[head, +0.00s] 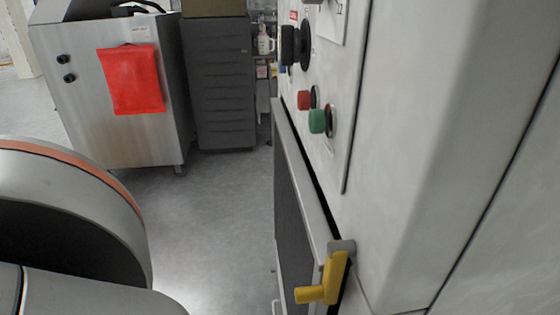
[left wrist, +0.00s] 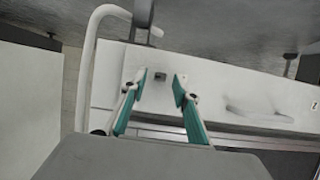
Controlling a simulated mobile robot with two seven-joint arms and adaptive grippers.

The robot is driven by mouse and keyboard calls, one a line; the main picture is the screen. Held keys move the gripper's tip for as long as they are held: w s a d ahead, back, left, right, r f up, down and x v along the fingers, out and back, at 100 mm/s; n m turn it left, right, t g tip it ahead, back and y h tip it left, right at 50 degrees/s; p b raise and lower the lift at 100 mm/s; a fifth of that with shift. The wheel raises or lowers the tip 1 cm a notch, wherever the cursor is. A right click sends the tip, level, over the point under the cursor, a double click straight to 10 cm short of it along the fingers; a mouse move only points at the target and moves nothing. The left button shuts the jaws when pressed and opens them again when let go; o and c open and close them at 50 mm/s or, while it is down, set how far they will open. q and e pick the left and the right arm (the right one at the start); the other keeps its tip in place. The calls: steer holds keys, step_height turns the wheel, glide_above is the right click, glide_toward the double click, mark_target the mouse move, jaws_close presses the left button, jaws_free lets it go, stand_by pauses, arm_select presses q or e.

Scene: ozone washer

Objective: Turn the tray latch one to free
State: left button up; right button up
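A yellow latch handle (head: 327,282) sits on a grey mount at the lower edge of the white machine, beside a dark framed panel (head: 300,200), in the head view. Its stub points left and its upper arm points up. No label shows which latch it is. My left gripper (left wrist: 160,78) is open and empty in the left wrist view, its two teal fingers apart. A small dark square fitting (left wrist: 159,77) on a pale panel shows between the fingertips; I cannot tell the distance. The yellow latch is not seen in the wrist view. My right gripper is in neither view.
The machine face carries a green button (head: 318,121), a red button (head: 304,100) and a black knob (head: 291,44). A steel cabinet with a red cloth (head: 133,80) and a grey drawer unit (head: 219,85) stand behind. Grey floor (head: 215,215) between is clear. A white tubular bar (left wrist: 88,60) rises left of my fingers.

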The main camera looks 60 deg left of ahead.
arm_select(q)
steer(key=v, duration=1.2)
stand_by(0.6)
